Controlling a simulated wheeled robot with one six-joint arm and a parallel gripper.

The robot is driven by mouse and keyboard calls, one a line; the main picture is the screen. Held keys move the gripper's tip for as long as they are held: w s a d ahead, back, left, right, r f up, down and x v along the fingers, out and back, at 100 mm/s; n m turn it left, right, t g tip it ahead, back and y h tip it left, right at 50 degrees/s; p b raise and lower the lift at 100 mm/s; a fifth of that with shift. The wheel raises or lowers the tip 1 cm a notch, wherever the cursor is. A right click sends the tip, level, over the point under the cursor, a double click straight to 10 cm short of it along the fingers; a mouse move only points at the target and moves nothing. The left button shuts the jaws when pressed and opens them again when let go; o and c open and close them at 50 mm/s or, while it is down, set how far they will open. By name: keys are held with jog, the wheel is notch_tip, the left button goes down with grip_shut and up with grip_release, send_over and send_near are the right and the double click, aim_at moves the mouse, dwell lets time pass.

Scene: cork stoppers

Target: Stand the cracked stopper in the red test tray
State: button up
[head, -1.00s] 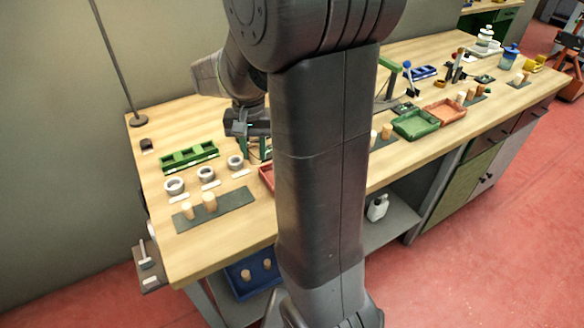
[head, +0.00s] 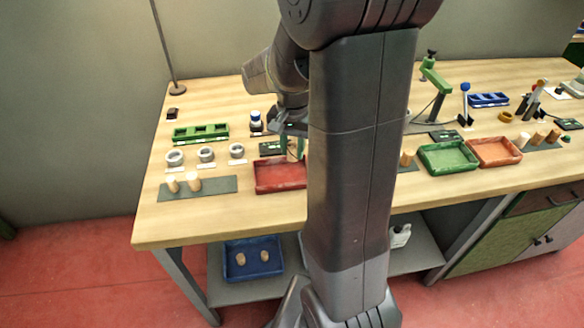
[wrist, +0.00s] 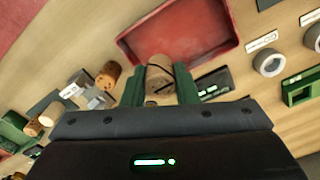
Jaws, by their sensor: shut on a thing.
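My gripper (wrist: 160,88) is shut on a cork stopper (wrist: 160,68) with a dark crack-like line across its side. The cork sits between the two green fingers. In the head view my gripper (head: 292,146) is at the back edge of the red tray (head: 281,187), and the held cork shows small and partly hidden there. In the wrist view the red tray (wrist: 190,52) looks empty and lies just beyond the cork. I cannot tell whether the cork is over the tray's rim or behind it. My arm hides the tray's right side in the head view.
Another cork with dark marks (wrist: 108,76) stands beside the tray. Two corks stand on a dark mat (head: 215,186) at left, near several grey rings (head: 206,154) and a green rack (head: 201,133). A green tray (head: 447,157) and an orange-red tray (head: 494,151) are at right.

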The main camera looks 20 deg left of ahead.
aim_at(293, 145)
jog(key=shift+f, duration=3.05)
jog(key=shift+f, duration=0.2)
jog(key=o, duration=0.9)
notch_tip(293, 145, up, 12)
jog(key=shift+r, duration=0.2)
